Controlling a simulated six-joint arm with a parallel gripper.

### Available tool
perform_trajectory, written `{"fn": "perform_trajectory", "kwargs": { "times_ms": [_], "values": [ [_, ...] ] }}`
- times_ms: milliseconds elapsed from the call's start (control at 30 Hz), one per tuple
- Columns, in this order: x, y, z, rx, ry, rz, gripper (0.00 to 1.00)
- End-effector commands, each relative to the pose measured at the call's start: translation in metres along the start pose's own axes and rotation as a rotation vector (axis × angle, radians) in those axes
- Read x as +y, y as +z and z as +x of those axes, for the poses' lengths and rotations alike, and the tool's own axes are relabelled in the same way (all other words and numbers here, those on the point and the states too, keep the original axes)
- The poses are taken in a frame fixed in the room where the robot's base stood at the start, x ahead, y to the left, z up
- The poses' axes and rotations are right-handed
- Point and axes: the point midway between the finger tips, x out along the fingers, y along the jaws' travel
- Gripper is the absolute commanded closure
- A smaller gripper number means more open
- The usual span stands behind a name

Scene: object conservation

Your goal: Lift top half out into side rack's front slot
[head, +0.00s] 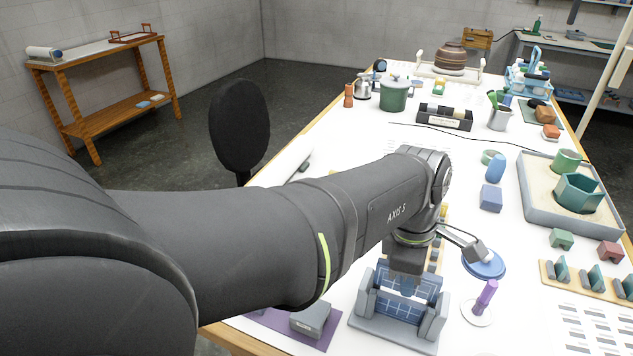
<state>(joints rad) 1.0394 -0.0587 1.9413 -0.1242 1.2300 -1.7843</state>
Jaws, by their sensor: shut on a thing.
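My gripper (405,286) points down at the grey stand (388,333) near the front edge of the table. It is shut on a blue piece with white grid lines (425,284), which is upright between the stand's grey posts. A second blue face with the same lines (394,305) shows just below and in front, low in the stand. My gripper's fingertips and their contact with the piece are mostly hidden by the wrist. I cannot tell whether the two blue faces are separate or touching. I cannot tell which part is the side rack's front slot.
A grey box (311,318) on a purple mat stands to the left. A purple peg on a round base (486,297) and a blue disc (483,264) stand close to the right. A wooden rack with green pieces (590,285) is farther right. My arm covers the table's left part.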

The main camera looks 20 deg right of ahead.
Motion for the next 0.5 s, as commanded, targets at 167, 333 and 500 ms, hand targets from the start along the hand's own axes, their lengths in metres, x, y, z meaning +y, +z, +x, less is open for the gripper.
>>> {"fn": "perform_trajectory", "kwargs": {
  "times_ms": [167,333,500],
  "values": [
    [-0.018,0.021,-0.023,-0.001,0.004,0.008,1.00],
    [-0.043,0.047,-0.040,-0.001,0.002,0.008,1.00],
    [-0.064,0.068,-0.054,-0.001,0.001,0.007,1.00]
  ]
}}
